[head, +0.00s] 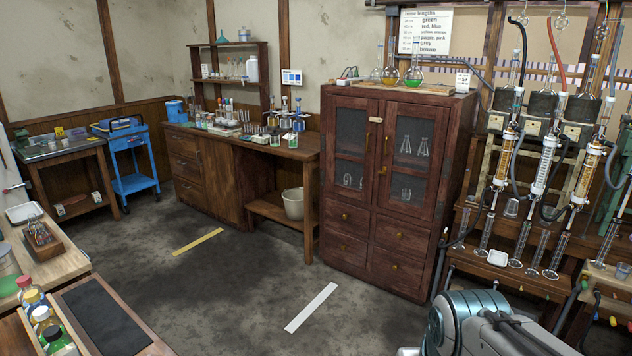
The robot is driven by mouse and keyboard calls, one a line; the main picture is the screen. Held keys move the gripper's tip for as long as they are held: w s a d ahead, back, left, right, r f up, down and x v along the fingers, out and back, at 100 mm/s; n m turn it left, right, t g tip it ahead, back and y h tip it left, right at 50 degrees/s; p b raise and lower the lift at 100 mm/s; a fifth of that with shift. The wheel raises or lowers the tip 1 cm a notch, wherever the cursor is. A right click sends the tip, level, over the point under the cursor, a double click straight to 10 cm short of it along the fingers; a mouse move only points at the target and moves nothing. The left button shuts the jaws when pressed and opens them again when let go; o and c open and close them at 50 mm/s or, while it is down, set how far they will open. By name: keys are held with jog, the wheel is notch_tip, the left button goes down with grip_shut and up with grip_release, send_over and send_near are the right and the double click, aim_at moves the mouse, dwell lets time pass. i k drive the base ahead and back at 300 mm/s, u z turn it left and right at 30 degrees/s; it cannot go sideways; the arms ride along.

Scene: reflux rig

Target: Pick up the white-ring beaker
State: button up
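I cannot make out a beaker with a white ring for sure. A small clear beaker (511,208) stands among the glassware of the reflux rig at the right; any ring on it is too small to tell. Another small beaker (622,270) is at the far right edge. Part of my arm shows at the bottom right, in front of the rig. My gripper does not show, so its state and anything in it are hidden.
A dark red cabinet (388,245) with flasks on top stands left of the rig. A wooden workbench (225,140), a white bucket (293,204) and a blue cart (134,183) are farther back. A bench with bottles (48,325) is near left. The middle floor is clear, with yellow and white strips.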

aim_at(294, 136)
jog(key=u, duration=0.2)
jog(key=i, duration=2)
jog(key=u, duration=0.2)
jog(key=i, duration=3.15)
jog(key=z, duration=0.05)
